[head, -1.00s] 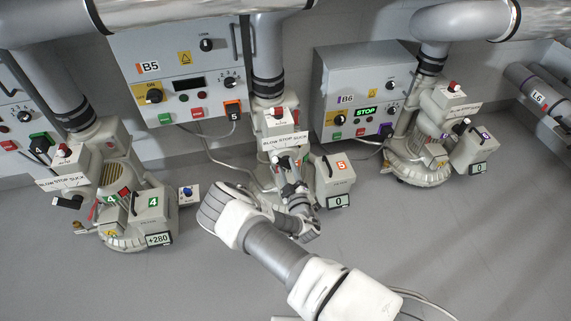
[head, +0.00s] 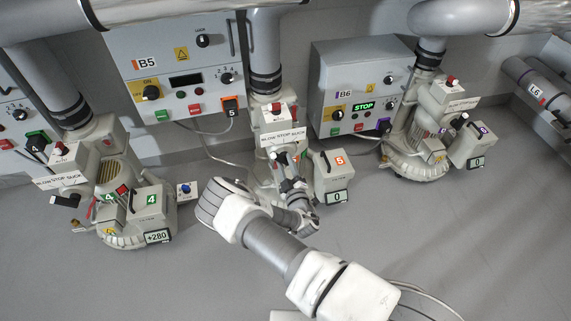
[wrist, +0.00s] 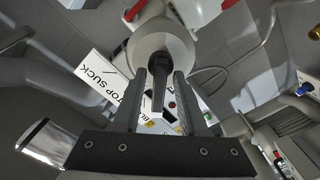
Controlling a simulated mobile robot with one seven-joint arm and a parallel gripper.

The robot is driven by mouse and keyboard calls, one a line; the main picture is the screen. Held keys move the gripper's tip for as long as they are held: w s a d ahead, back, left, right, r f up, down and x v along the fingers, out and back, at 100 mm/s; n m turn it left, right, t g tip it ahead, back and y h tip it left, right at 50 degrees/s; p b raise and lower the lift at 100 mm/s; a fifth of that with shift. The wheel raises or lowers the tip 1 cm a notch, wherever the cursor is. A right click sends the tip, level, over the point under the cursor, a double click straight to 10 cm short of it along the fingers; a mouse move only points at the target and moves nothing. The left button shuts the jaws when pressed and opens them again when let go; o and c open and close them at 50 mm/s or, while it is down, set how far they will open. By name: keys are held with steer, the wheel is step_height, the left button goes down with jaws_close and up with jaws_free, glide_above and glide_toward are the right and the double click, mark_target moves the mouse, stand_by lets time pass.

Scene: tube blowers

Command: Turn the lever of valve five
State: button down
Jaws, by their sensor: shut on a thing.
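Blower five (head: 268,182) stands in the middle of the head view, with a unit marked 5 (head: 335,172) reading 0 beside it. Its white BLOW STOP SUCK plate (head: 283,137) sits near the top of the blower. In the wrist view the dark valve lever (wrist: 160,82) sticks out of a pale round hub (wrist: 160,43). My gripper (wrist: 160,90) has its two fingers on either side of this lever, shut on it. In the head view my gripper (head: 283,162) is just below the plate, and my wrist hides part of the blower.
Blower four (head: 118,180), reading +280, stands at left and blower six (head: 420,145), reading 0, at right. Control boxes B5 (head: 185,55) and B6 (head: 345,75) are behind. Large pipes cross above. The grey floor at lower left is clear.

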steer(key=shift+d+r+m, duration=0.1)
steer(key=shift+r+m, duration=0.05)
steer(key=shift+m, duration=0.25)
steer(key=m+p, duration=0.1)
steer(key=m, duration=0.1)
steer(key=shift+w+d+r+m+p, duration=0.1)
steer(key=shift+m+p, duration=0.2)
steer(key=shift+m, duration=0.1)
steer(key=shift+d+m+p, duration=0.15)
steer(key=shift+m+p, duration=0.45)
steer(key=shift+m, duration=2)
steer(key=c, duration=0.8)
jaws_free()
steer(key=shift+f, duration=0.2)
